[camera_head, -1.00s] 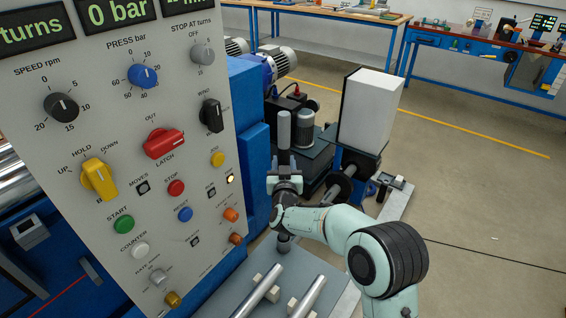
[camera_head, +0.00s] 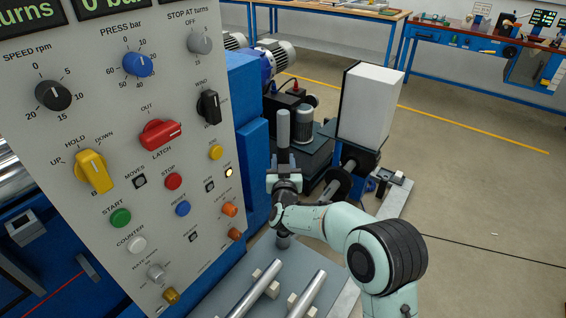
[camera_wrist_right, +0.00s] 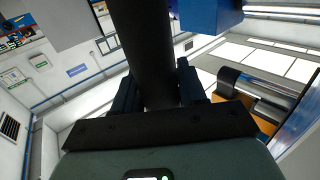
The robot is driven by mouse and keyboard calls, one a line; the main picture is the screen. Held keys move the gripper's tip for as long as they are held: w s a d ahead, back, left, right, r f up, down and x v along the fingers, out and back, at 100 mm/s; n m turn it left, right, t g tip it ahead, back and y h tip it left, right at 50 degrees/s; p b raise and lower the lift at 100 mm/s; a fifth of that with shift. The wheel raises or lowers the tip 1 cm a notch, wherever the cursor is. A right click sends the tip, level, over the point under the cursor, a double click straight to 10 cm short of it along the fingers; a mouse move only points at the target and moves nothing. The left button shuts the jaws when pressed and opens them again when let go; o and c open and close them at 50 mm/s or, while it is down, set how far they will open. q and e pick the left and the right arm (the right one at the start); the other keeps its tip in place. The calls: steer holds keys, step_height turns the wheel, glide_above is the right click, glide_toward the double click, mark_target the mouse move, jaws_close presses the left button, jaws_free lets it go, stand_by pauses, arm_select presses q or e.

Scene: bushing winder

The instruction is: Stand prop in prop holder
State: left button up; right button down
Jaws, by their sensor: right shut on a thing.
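My right gripper (camera_head: 284,176) is shut around a grey cylindrical prop and holds it upright. The prop's upper end (camera_head: 284,126) stands above the gripper. In the right wrist view the dark prop (camera_wrist_right: 146,55) runs between the two fingers of the gripper (camera_wrist_right: 157,88). I cannot make out the prop holder for certain. My left gripper is not in view.
The control panel (camera_head: 120,180) and blue machine body (camera_head: 252,150) stand close on the left. Two metal bars (camera_head: 253,291) lie on supports on the grey plate (camera_head: 222,287). A white box (camera_head: 365,105) stands behind my arm. Open floor lies to the right.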

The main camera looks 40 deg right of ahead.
steer(key=shift+f+b, duration=0.3)
steer(key=c, duration=0.5)
jaws_free()
steer(key=shift+c, duration=0.2)
steer(key=v, duration=1.3)
steer(key=shift+s+a+p, duration=0.2)
steer(key=shift+p, duration=0.15)
